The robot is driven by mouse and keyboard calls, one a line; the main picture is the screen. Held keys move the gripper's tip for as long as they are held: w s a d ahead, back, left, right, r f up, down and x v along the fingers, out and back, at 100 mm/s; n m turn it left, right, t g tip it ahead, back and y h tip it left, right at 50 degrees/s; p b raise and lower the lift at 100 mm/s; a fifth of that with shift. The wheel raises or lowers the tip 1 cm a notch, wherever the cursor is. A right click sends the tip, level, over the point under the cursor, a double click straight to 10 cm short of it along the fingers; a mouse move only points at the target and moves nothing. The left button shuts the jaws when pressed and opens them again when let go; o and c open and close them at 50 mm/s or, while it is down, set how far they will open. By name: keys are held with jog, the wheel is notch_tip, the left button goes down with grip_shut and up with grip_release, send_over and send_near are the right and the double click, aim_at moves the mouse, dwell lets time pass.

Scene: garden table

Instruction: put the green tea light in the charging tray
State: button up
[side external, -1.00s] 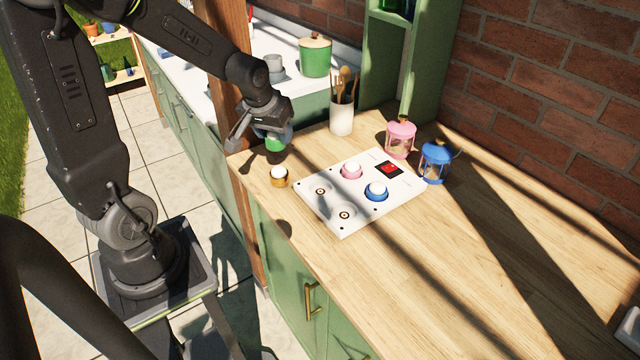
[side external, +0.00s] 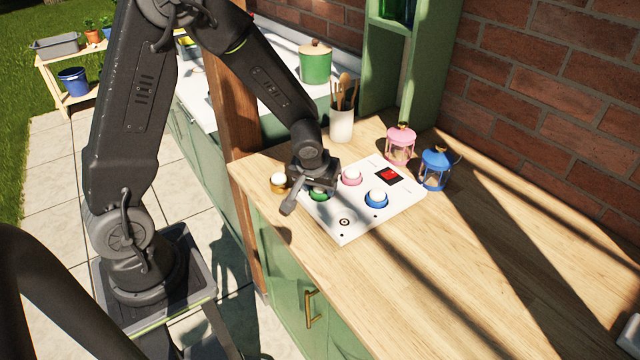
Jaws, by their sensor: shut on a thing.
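The green tea light (side external: 319,196) is between the fingers of my gripper (side external: 318,192), which is shut on it. Only a small part of the green shows below the gripper. It is at the left rear well of the white charging tray (side external: 366,220), and that well is hidden. I cannot tell whether it touches the tray floor or hangs just above it. A pink tea light (side external: 352,177) and a blue tea light (side external: 377,198) sit in other wells. The front well is empty.
A gold tea light (side external: 278,181) stands on the wooden counter (side external: 420,290) just left of the tray. A pink lantern (side external: 400,145) and a blue lantern (side external: 435,168) stand behind the tray. A white utensil pot (side external: 341,125) is further back. The counter's right front is clear.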

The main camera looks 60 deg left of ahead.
jog(key=shift+f, duration=0.25)
jog(key=shift+s+f, duration=0.15)
jog(key=shift+f, duration=0.3)
jog(key=o, duration=0.9)
jog(key=shift+r, duration=0.1)
jog(key=shift+c, duration=0.2)
jog(key=shift+o, duration=0.3)
jog(key=shift+r, duration=0.2)
jog(key=v, duration=1.2)
jog(key=shift+r, duration=0.35)
jog(key=s+d+r+m+t+h, duration=0.1)
jog(key=s+d+r+m, duration=0.1)
jog(key=s+r, duration=0.3)
jog(key=s+d+r+m+t+h, duration=0.1)
jog(key=s+d+r+m, duration=0.2)
jog(key=s, duration=0.6)
notch_tip(320, 180, up, 2)
jog(key=shift+s+d+r+m, duration=0.15)
jog(key=shift+s+r+m, duration=0.1)
jog(key=shift+m, duration=0.65)
